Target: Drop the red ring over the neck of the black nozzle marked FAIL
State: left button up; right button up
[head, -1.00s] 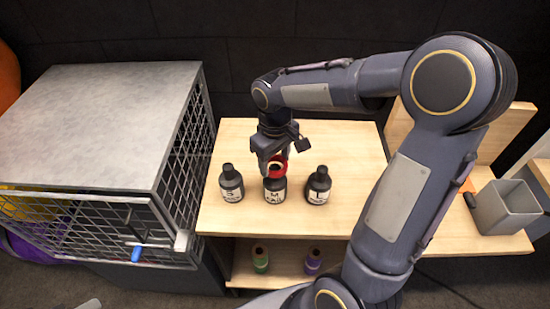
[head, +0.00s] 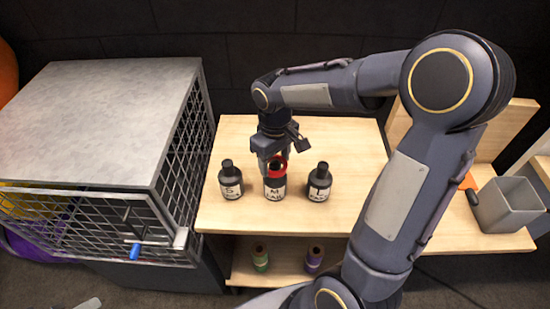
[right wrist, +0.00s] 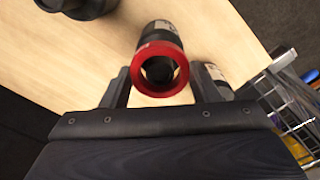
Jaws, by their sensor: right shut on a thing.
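Three black nozzles with white labels stand upright in a row on the wooden table: a left one (head: 231,184), a middle one (head: 275,188) and a right one (head: 319,186). Their labels are too small to read surely. My right gripper (head: 274,164) is shut on the red ring (head: 278,169) at the middle nozzle's top. In the right wrist view the ring (right wrist: 160,89) sits between the fingers, with the middle nozzle (right wrist: 158,38) behind it. I cannot tell whether the ring is around the neck or just above it. My left gripper is out of view.
A metal cage (head: 120,120) stands close to the table's left side. My right arm covers the table's right part. A grey bin (head: 507,205) stands at the far right. Green (head: 260,258) and purple (head: 314,258) spools sit on the lower shelf (head: 285,275).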

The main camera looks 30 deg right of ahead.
jog(key=shift+f, duration=0.3)
dwell(0.4)
jog(key=shift+f+b, duration=0.45)
jog(key=shift+b, duration=0.05)
dwell(0.5)
jog(key=o, duration=1)
jog(key=shift+o, duration=0.2)
jog(key=shift+r, duration=0.15)
notch_tip(320, 180, up, 8)
jog(key=shift+f, duration=0.2)
